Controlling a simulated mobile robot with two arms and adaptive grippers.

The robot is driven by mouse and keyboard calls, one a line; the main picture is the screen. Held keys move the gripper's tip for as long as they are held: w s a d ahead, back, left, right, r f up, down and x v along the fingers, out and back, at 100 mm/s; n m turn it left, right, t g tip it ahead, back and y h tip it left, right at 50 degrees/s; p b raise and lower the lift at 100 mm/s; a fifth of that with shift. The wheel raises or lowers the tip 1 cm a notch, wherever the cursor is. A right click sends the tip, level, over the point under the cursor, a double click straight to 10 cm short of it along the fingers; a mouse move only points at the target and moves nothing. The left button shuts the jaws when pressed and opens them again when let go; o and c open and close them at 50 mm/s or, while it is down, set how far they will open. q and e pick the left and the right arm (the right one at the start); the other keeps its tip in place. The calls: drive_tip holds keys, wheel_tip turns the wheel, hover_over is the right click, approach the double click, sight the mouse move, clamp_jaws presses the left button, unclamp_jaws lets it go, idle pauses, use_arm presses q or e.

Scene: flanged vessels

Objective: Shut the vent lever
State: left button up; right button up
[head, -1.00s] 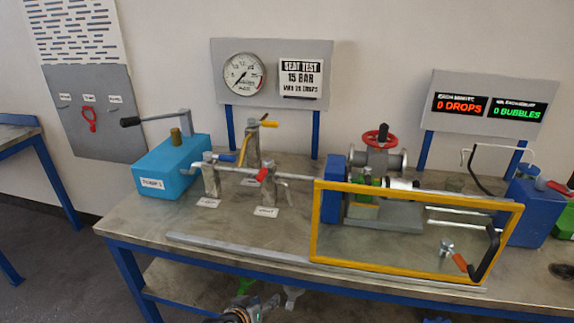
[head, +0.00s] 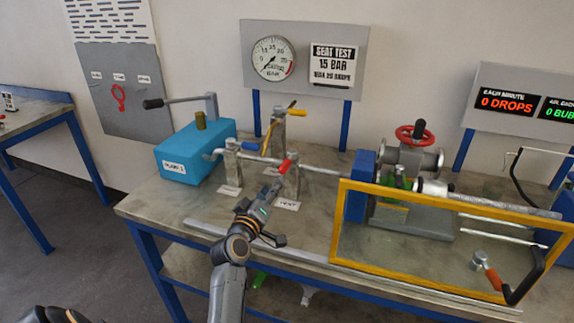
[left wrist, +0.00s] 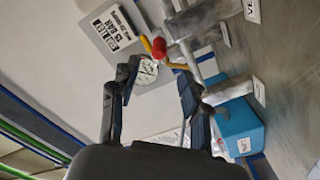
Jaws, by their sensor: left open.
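The vent lever (head: 284,167) has a red grip and sits on a short grey valve post behind the VENT label (head: 287,204), at the middle of the bench. My left gripper (head: 272,188) reaches up from the front edge, just in front of and below the red grip. In the left wrist view, my left gripper (left wrist: 157,74) is open and empty. The red grip (left wrist: 158,48) shows just beyond the fingertips, roughly midway between them. I cannot tell if anything touches. My right gripper is not in view.
A blue lever (head: 250,146) and a yellow lever (head: 295,112) stand on neighbouring valve posts. A blue pump box (head: 195,152) is to the left. A yellow-framed guard (head: 400,272) stands close on the right. The bench front (head: 165,212) is mostly clear.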

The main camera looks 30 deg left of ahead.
sight(286, 165)
use_arm(q)
drive_tip(key=x, duration=1.2)
drive_tip(key=shift+r+p, duration=0.1)
drive_tip(key=shift+p, duration=0.3)
clamp_jaws()
